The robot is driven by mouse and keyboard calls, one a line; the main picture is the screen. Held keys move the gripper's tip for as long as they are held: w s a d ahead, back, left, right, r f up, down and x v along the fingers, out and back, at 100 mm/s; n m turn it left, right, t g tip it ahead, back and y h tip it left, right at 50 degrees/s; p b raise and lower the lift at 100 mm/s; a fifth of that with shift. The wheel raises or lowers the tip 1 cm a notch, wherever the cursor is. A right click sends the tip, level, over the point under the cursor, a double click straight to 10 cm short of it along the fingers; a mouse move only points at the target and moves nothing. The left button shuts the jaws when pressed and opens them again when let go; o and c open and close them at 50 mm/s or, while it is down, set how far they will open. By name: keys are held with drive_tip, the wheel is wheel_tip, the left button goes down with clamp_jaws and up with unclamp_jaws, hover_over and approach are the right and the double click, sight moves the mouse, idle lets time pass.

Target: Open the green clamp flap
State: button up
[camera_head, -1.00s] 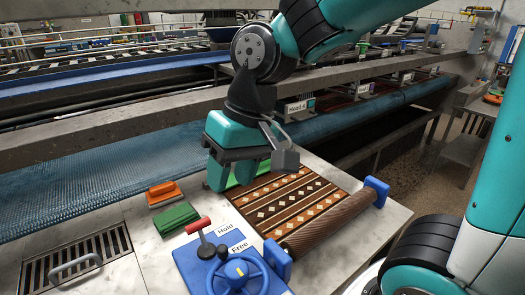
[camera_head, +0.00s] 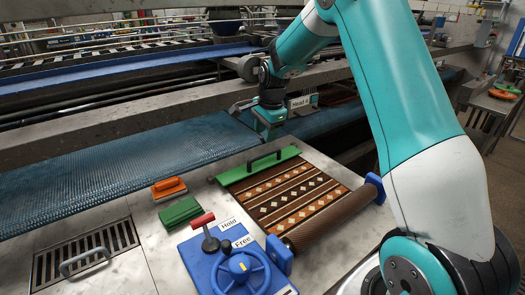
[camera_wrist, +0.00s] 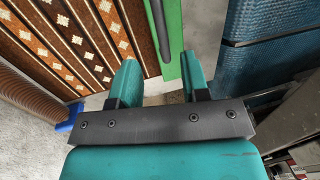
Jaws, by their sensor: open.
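The green clamp flap (camera_head: 235,175) is a long green bar with a dark handle (camera_head: 265,160) along its top. It lies across the far edge of the patterned brown rug (camera_head: 275,205). In the wrist view the flap (camera_wrist: 172,45) runs down from the top, with its dark handle (camera_wrist: 157,30) on its left side. My gripper (camera_head: 266,130) is beyond the flap in the head view, near its far right end; its fingertips are hard to make out there. In the wrist view my gripper (camera_wrist: 160,65) is open and empty, with the flap's end between its fingertips in the picture. I cannot tell whether they touch.
A blue handwheel (camera_head: 240,272) and a red-topped lever (camera_head: 205,228) stand at the front. An orange brush (camera_head: 168,188) and a green brush (camera_head: 180,212) lie left of the flap. A blue conveyor belt (camera_head: 130,165) runs behind. The rug's rolled end (camera_head: 335,220) lies front right.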

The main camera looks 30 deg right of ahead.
sight(263, 155)
drive_tip(key=f, duration=0.2)
drive_tip(key=w+f, duration=0.1)
drive_tip(key=f, duration=0.2)
drive_tip(key=f+p, duration=0.1)
drive_tip(key=f, duration=0.2)
drive_tip(key=shift+w+f, duration=0.2)
drive_tip(key=shift+w, duration=0.15)
clamp_jaws()
